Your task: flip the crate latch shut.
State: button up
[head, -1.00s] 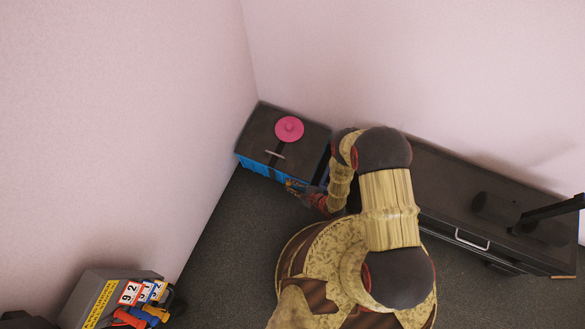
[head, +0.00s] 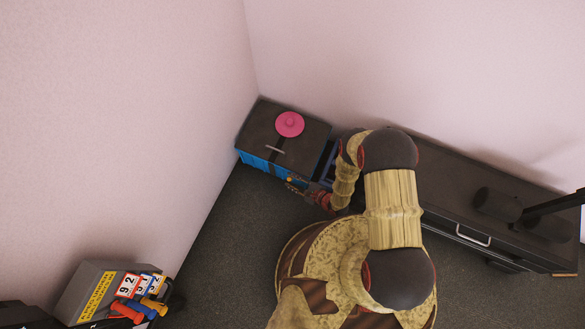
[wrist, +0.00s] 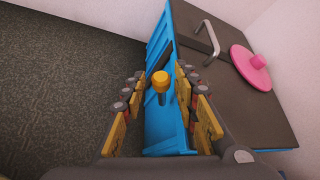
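The blue crate (head: 250,160) with a dark lid stands in the corner against the walls; its blue side (wrist: 163,127) also shows in the wrist view. A yellow-knobbed lever, apparently the latch (wrist: 160,80), sticks out from that side on a grey stem. My gripper (wrist: 157,88) is open, with one finger on each side of the knob and gaps between. In the head view my gripper (head: 299,186) is small beside the crate's front right, and the latch cannot be made out clearly.
A pink disc with a knob (head: 290,124) and a metal handle (head: 275,149) are on the lid. A long dark cabinet (head: 455,190) stands along the wall at right. A grey box with number cards (head: 105,292) is at lower left.

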jog(key=shift+o, duration=0.5)
jog(key=shift+d+r, duration=0.1)
jog(key=v, duration=0.7)
jog(key=shift+d, duration=0.1)
dwell(0.4)
